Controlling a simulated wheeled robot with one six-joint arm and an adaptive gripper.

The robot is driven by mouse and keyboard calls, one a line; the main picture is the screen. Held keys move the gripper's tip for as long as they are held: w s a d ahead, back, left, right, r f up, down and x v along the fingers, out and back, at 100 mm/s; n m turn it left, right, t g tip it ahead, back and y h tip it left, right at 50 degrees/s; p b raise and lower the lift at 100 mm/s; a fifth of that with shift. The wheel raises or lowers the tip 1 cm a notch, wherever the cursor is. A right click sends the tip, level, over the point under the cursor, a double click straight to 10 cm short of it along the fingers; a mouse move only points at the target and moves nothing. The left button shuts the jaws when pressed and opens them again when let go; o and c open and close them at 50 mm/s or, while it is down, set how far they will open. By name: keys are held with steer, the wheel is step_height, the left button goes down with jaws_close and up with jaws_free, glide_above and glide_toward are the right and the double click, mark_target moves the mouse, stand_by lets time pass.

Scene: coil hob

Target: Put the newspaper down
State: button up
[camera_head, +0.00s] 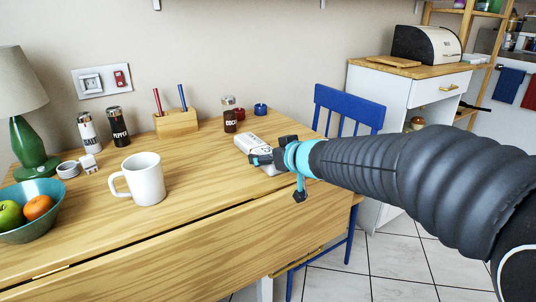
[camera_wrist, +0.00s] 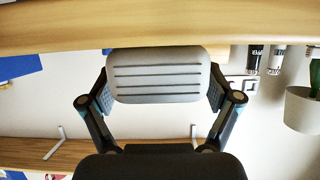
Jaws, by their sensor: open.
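A small pale block with dark printed lines, which looks like the folded newspaper (camera_head: 246,143), is at the right part of the wooden table (camera_head: 205,205). It seems to rest on the tabletop. In the wrist view, the newspaper (camera_wrist: 155,72) is a grey rounded block with dark stripes, between my two fingers. My gripper (camera_head: 272,153) reaches in from the right and partly hides it. My gripper (camera_wrist: 160,92) is open, with one finger close beside each end of the block. I cannot tell whether the fingers touch it.
A white mug (camera_head: 147,180) stands left of the newspaper. A brown jar (camera_head: 230,121) and a wooden pen holder (camera_head: 177,122) stand behind. A fruit bowl (camera_head: 33,212) and lamp (camera_head: 32,148) are at the left. A blue chair (camera_head: 346,108) stands beyond the table's right edge.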

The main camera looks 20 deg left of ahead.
steer(key=p+v, duration=0.1)
steer(key=v, duration=1)
steer(key=shift+d+p, duration=0.2)
steer(key=shift+p, duration=0.2)
steer(key=d+r+m+t+h, duration=0.3)
steer(key=d+m+t+h, duration=0.3)
steer(key=d, duration=1)
steer(key=s+d+f+m+g+h, duration=0.2)
steer(key=s+d+h, duration=0.3)
steer(key=d, duration=0.4)
steer(key=s+d+f+m+g, duration=0.1)
steer(key=s+f+g, duration=0.2)
steer(key=s, duration=0.6)
steer(key=s+d+f+g, duration=0.1)
steer(key=s+f+g, duration=0.3)
steer(key=s+f, duration=0.3)
steer(key=shift+s+d+f+m+y, duration=0.3)
steer(key=shift+s+d+m+y, duration=0.1)
steer(key=shift+s, duration=0.65)
